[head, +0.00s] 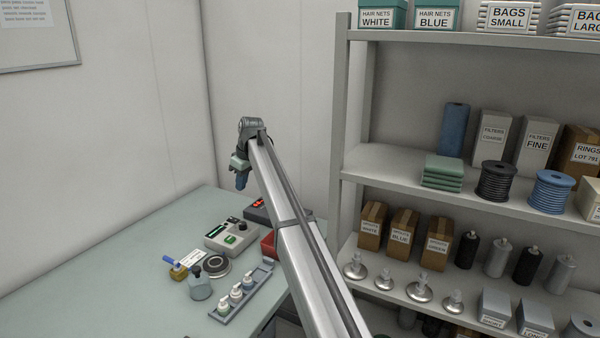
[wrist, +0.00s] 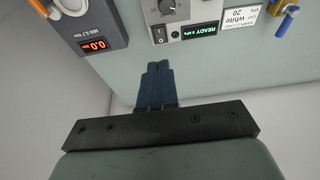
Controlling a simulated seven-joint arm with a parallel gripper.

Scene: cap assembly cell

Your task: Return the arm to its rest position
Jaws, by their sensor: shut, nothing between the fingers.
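My gripper (head: 241,182) hangs in the air above the bench's back part, at the end of my raised arm in the head view. Its blue fingers point down. In the wrist view my gripper (wrist: 158,68) shows its two blue fingers together with nothing between them. Below it the wrist view shows the pale green bench top (wrist: 230,75), and nothing touches the fingers.
A stocked shelf (head: 400,178) stands right; walls are behind.

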